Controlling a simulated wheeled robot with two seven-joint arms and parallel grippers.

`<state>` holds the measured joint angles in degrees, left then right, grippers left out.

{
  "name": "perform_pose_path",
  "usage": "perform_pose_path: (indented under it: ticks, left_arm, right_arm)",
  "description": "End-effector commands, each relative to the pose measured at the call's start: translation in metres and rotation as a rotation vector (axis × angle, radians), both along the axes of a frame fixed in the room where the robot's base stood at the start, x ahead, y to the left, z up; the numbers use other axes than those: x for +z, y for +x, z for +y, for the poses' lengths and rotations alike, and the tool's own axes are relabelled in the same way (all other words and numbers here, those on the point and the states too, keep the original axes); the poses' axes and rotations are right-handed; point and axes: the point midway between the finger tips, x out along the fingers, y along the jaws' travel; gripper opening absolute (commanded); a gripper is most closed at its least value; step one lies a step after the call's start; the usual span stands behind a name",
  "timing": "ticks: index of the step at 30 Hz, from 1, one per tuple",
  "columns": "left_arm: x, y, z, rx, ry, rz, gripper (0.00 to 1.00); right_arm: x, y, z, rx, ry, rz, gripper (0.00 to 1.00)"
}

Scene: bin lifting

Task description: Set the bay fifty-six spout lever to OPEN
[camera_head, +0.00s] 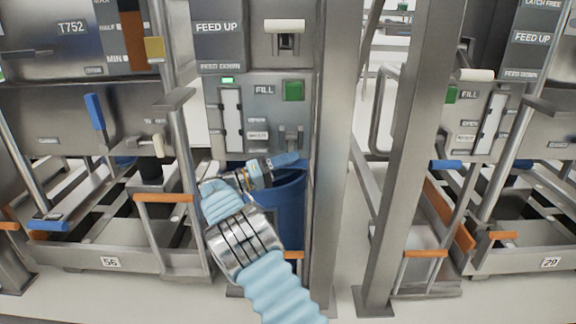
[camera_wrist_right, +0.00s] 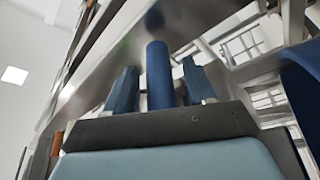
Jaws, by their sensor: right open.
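Bay fifty-six has a number plate "56" (camera_head: 110,262) at its base. Beside it, a grey control panel (camera_head: 265,150) carries small labels that are hard to read. A lever with a blue handle (camera_head: 288,158) sticks out low on this panel; it looks like the spout lever, lying nearly level. My right gripper (camera_head: 268,168) is at this handle. In the right wrist view, my right gripper (camera_wrist_right: 160,88) is open, with the blue handle (camera_wrist_right: 159,75) between its two fingers. I cannot tell whether they touch it. My left gripper is not in view.
A blue bin (camera_head: 288,205) stands below the panel, close behind my right gripper. A steel post (camera_head: 335,150) rises just right of it. A green button (camera_head: 293,90) and a white-handled lever (camera_head: 285,25) are above. Bay 29 (camera_head: 550,262) stands at right.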

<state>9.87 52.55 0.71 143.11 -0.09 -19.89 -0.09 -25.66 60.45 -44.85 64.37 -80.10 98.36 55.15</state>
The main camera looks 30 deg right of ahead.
Motion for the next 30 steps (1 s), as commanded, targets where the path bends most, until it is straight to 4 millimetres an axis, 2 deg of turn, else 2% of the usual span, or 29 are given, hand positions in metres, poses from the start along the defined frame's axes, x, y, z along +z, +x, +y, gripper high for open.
perform_pose_path:
  ticks: [2, 3, 13, 23, 30]
  left_arm:
    - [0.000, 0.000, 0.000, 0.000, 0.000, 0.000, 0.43]
    - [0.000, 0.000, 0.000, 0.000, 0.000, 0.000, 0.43]
    - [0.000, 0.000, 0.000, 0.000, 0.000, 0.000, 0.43]
    - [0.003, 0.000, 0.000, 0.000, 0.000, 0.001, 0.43]
    - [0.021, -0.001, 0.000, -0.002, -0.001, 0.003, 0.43]
  right_arm:
    - [0.000, 0.000, 0.000, 0.000, 0.000, 0.000, 0.55]
    - [0.000, 0.000, 0.000, 0.000, 0.000, 0.000, 0.52]
    - [0.000, 0.000, 0.000, 0.000, 0.000, 0.000, 0.01]
    - [0.002, 0.000, 0.001, 0.000, 0.005, 0.008, 0.00]
    - [0.013, -0.003, 0.003, 0.001, 0.050, 0.081, 0.00]
